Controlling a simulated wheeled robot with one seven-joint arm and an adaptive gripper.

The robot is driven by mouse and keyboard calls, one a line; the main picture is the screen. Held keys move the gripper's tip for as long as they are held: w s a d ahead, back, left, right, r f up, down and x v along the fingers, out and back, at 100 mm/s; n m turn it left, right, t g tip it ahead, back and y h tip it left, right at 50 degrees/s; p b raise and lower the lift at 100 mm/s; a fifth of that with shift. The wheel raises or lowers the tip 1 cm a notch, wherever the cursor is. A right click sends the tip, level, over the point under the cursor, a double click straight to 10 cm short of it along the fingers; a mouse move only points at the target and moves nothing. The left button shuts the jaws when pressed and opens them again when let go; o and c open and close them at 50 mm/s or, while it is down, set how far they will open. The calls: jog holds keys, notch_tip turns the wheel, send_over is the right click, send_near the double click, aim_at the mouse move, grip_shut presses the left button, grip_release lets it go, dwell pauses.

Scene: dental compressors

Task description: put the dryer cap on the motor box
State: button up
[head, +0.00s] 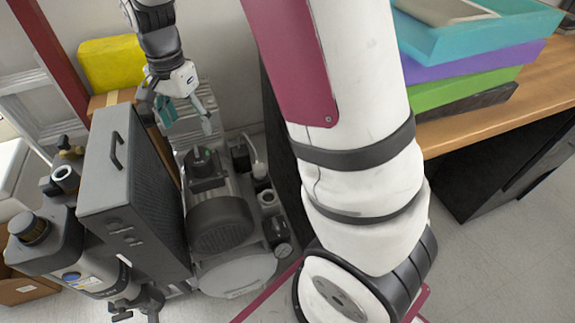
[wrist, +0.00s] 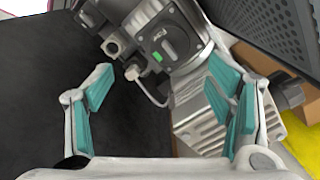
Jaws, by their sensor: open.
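The motor box (head: 207,182) is a dark box on top of the compressor motor in the head view. Another black ribbed cap (head: 30,228) is on the cylinder at the far left. My gripper (head: 187,113) is open above the motor box. In the wrist view its teal-padded fingers (wrist: 160,90) are apart, with nothing held between them.
A tall grey cabinet (head: 108,165) with a handle stands just left of the motor. A yellow item (head: 110,62) is on a cardboard box behind. Stacked coloured trays (head: 470,65) are on the wooden table (head: 445,138) at the right.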

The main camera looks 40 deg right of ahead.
jog(key=s+r+n, duration=0.4)
jog(key=s+r, duration=0.3)
jog(key=s, duration=0.5)
jog(key=s+r+n, duration=0.5)
jog(key=s+r, duration=0.1)
jog(key=s, duration=0.6)
jog(key=s+n, duration=0.3)
jog(key=s, duration=0.7)
jog(key=shift+s+f+n, duration=0.15)
jog(key=shift+f+n, duration=0.25)
jog(key=shift+d, duration=0.15)
